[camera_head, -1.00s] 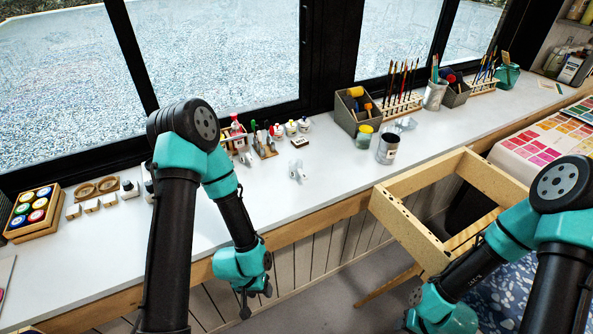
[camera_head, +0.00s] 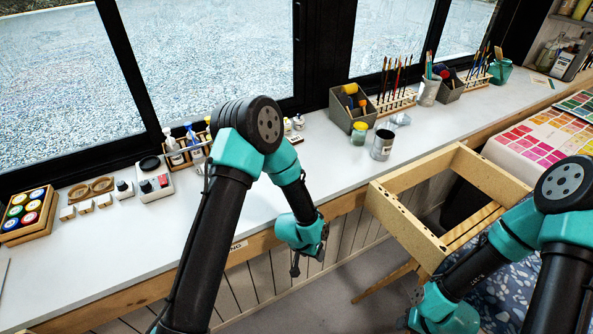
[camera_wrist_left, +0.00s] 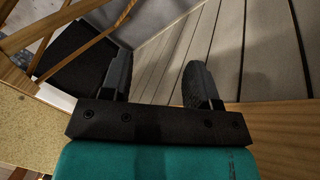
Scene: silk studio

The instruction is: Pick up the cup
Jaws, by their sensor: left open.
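A grey metal cup-like can (camera_head: 382,146) stands upright on the white counter, right of the middle. A pale cup (camera_head: 429,93) holding brushes stands farther back; I cannot tell which one is the cup meant. My left gripper (camera_head: 296,268) hangs below and in front of the counter edge, left of the can and apart from it. In the left wrist view, its two fingers (camera_wrist_left: 158,78) are spread with nothing between them. My right gripper (camera_head: 416,304) is low at the right, in front of the wooden frame, its fingers too small to read.
A jar with a yellow lid (camera_head: 359,132) and a grey tool box (camera_head: 352,106) stand beside the can. An open wooden frame (camera_head: 417,227) lies at the counter front. A wooden paint box (camera_head: 30,215) is far left. The front middle of the counter (camera_head: 340,178) is clear.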

